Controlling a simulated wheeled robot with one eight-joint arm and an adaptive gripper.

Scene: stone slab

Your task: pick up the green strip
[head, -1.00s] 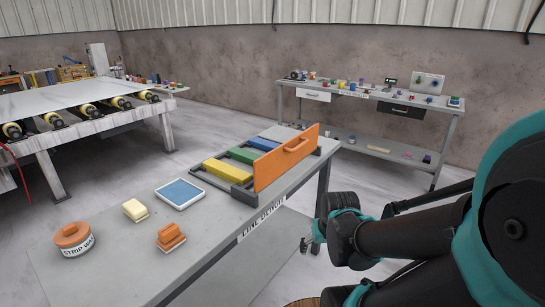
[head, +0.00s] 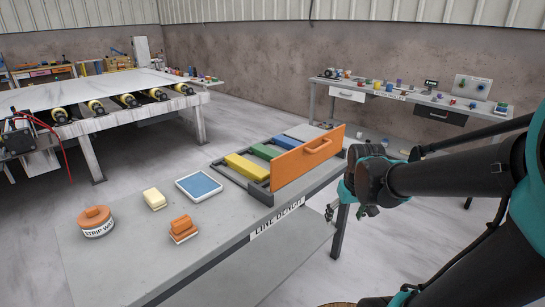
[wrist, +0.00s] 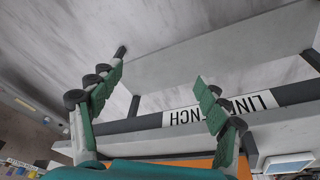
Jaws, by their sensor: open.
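The green strip (head: 265,151) lies in a dark rack (head: 223,173) on the grey bench, between a yellow strip (head: 246,167) and a blue strip (head: 286,143). An upright orange panel with a handle (head: 305,156) stands along the rack's near right side and covers the strips' near ends. My gripper (head: 345,211) is open and empty, off the bench's right edge and below the panel's top. In the wrist view my gripper's green fingers (wrist: 160,72) are spread wide over the bench's front edge and label. The green strip is not visible in the wrist view.
On the bench (head: 150,262) stand a blue-topped tray (head: 199,187), a cream block (head: 154,199), an orange block (head: 182,228) and an orange-lidded round tub (head: 96,222). A roller table (head: 150,78) stands behind left, another workbench (head: 455,105) behind right.

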